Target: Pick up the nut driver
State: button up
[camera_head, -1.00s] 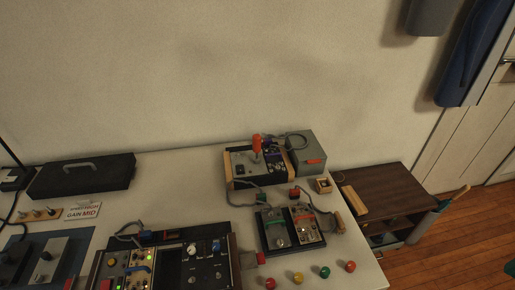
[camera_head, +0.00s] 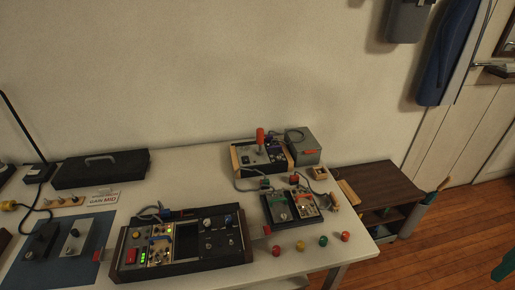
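I cannot pick out the nut driver for certain. An upright red-orange handle (camera_head: 260,136) stands on a dark panel with wooden sides at the back right of the table; it may be a tool handle or a fixed control. Its lower end is too small to make out. My gripper is not in view.
The white table (camera_head: 295,262) holds a large synth case (camera_head: 215,243), a pedal box (camera_head: 293,207), a grey box (camera_head: 303,148), a black case (camera_head: 100,169) and several coloured knobs along the front right. A low brown shelf (camera_head: 375,182) stands right of it.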

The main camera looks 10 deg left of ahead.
aim_at(260, 131)
jog(key=u, duration=0.8)
jog(key=i, duration=0.4)
jog(key=u, duration=0.3)
